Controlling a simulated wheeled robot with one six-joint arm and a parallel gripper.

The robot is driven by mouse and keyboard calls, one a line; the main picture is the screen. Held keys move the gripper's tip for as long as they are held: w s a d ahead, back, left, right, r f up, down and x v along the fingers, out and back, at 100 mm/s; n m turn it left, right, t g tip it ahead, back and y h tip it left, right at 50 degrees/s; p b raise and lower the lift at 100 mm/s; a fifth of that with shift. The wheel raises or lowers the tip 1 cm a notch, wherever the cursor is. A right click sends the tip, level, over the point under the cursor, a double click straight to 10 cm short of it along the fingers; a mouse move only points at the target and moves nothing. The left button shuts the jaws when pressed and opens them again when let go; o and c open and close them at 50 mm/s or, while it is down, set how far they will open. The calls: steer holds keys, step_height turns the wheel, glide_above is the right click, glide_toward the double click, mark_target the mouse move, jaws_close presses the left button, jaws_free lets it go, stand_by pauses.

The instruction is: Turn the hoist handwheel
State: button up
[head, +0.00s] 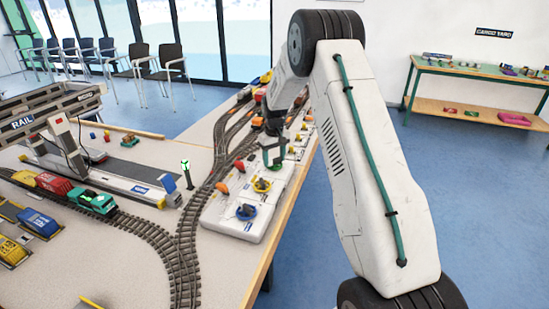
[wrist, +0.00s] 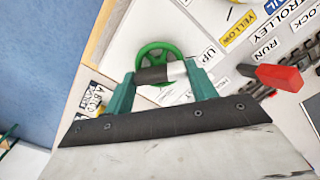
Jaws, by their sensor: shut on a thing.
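The green handwheel (wrist: 158,46) shows in the wrist view on a pale panel, beside a label reading "UP". My gripper (wrist: 161,73) has its two green fingers on either side of the wheel's middle. A short dark and pale piece lies between the fingers, across the wheel, and covers its centre. The gripper is shut on the handwheel. In the head view my gripper (head: 273,155) is low over the white control panel (head: 217,212), and the wheel cannot be told apart from the green fingers there.
A red lever (wrist: 275,77) stands right of the wheel in the wrist view. Blue floor lies open to the right.

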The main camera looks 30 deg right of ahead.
steer(key=shift+w+r, duration=0.1)
steer(key=o, duration=1)
step_height(320, 180, up, 8)
steer(key=shift+f, duration=0.15)
